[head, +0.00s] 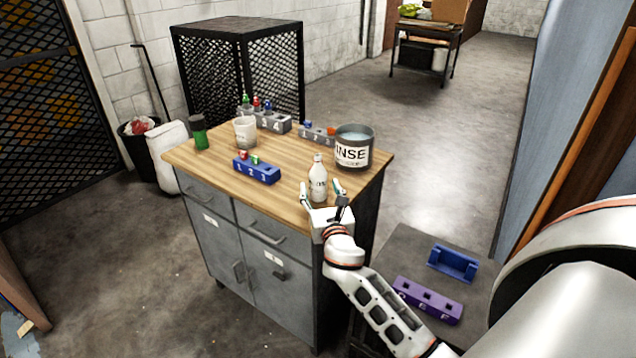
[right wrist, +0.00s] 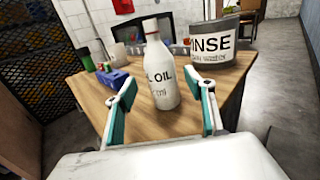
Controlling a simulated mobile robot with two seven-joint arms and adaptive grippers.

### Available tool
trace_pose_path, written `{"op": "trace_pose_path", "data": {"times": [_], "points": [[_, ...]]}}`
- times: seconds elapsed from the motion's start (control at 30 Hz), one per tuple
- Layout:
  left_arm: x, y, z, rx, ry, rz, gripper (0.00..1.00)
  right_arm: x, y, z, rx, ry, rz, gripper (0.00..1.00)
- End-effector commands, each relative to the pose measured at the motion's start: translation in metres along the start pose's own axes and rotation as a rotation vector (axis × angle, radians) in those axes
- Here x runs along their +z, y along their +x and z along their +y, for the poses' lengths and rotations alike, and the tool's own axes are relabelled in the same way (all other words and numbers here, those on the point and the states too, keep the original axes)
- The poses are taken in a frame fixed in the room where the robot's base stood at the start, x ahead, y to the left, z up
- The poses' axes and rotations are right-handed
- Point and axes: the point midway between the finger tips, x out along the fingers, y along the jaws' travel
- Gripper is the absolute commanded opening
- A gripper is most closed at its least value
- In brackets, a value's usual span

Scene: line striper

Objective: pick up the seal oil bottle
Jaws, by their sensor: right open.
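The seal oil bottle (head: 318,180) is a small white bottle with a narrow neck, standing upright near the front right edge of the wooden-topped cabinet. It also shows in the right wrist view (right wrist: 161,72), with part of its "OIL" label readable. My right gripper (head: 322,194) is open at the front side of the bottle. In the right wrist view its two fingers (right wrist: 164,105) are spread wide, with the bottle ahead and between their directions; I cannot tell whether it is between the tips. My left gripper is not in view.
A grey RINSE pot (head: 353,155) stands right of the bottle. A blue numbered block (head: 256,170), a white cup (head: 246,132) and a green canister (head: 199,138) are further left on the wooden top (head: 287,205). A lower side table (head: 402,250) holds purple and blue blocks.

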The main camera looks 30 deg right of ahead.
Motion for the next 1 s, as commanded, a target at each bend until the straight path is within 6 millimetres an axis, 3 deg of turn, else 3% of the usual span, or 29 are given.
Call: {"op": "trace_pose_path", "data": {"times": [0.3,0.63,0.83,1.0], "points": [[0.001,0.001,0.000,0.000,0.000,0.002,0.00,-0.002,0.042,-0.002,-0.001,0.001,0.000,0.54],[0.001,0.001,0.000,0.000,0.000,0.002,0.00,-0.002,0.049,-0.002,-0.001,0.002,0.001,0.54],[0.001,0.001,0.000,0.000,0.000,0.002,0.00,-0.002,0.049,-0.002,-0.001,0.002,0.001,0.07],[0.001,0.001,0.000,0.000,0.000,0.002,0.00,-0.001,0.049,-0.002,-0.001,0.002,0.000,0.07]]}}
